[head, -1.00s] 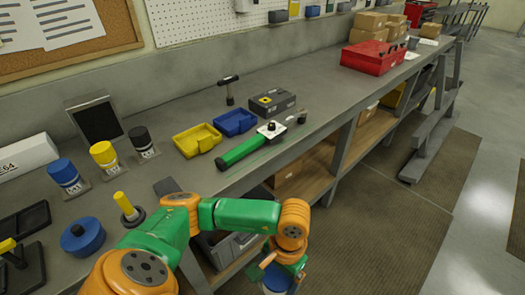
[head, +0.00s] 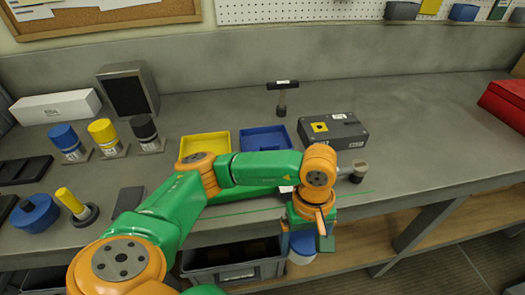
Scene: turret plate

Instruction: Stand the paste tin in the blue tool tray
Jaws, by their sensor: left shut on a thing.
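The blue tool tray (head: 264,139) lies on the bench beside a yellow tray (head: 205,146), its front partly hidden behind my left arm. My left gripper (head: 309,238) hangs in front of the bench's front edge, below the level of the top. It is shut on a white and blue round tin, which I take for the paste tin (head: 301,256). The fingers hide part of the tin, and it looks roughly upright. My right gripper is out of view.
A dark box with a yellow label (head: 333,131) and a black-topped tool (head: 282,96) stand near the blue tray. Blue, yellow and black containers (head: 104,137) stand left. A grey crate (head: 233,262) sits below. The right bench is mostly clear.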

